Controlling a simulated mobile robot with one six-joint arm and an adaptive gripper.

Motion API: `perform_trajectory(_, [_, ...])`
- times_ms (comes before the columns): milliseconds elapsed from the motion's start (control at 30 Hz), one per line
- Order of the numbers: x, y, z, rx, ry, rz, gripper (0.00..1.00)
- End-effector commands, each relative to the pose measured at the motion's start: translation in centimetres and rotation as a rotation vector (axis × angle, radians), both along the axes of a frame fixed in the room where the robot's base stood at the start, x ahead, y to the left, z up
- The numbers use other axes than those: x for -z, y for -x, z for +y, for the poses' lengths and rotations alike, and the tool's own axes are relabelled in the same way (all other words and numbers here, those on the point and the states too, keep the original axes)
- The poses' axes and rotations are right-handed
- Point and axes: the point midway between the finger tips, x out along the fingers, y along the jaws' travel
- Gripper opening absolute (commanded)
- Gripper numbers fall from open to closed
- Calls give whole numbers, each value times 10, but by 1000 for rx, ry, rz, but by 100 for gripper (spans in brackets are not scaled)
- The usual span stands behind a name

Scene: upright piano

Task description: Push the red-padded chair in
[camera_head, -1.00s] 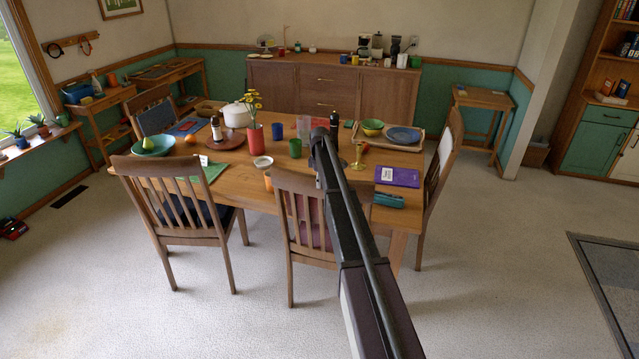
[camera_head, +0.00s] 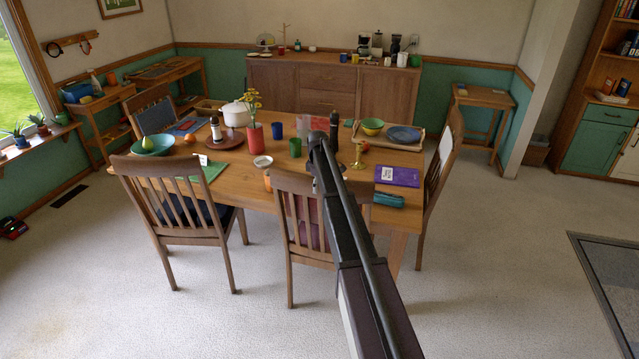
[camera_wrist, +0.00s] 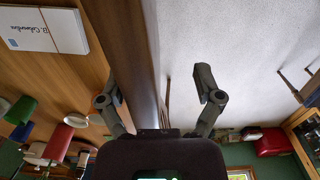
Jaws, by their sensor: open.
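The red-padded chair (camera_head: 289,183) stands at the near side of the dining table (camera_head: 243,192), its slatted back towards me. Its red pad shows in part between the slats. My arm crosses in front of the right part of its back. In the head view my gripper (camera_head: 315,165) is at the top of the chair back, mostly hidden by the arm. In the wrist view my gripper (camera_wrist: 158,82) is open, with its fingers apart. A dark wooden bar runs between them, closer to the left finger. I cannot tell whether they touch it.
A chair with a dark pad (camera_head: 190,205) stands to the left, and another chair (camera_head: 440,180) at the table's right end. A purple book (camera_head: 398,176) and a teal case (camera_head: 388,200) lie near the table's front right. The near carpet is clear.

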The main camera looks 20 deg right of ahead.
Motion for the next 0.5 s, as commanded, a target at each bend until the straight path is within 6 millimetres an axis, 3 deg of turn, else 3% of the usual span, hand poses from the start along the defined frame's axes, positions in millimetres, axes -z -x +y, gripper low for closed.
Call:
perform_trajectory(33, [0,13,8,-2,-4,8,71])
perform_trajectory(500, [0,67,47,-3,-6,9,71])
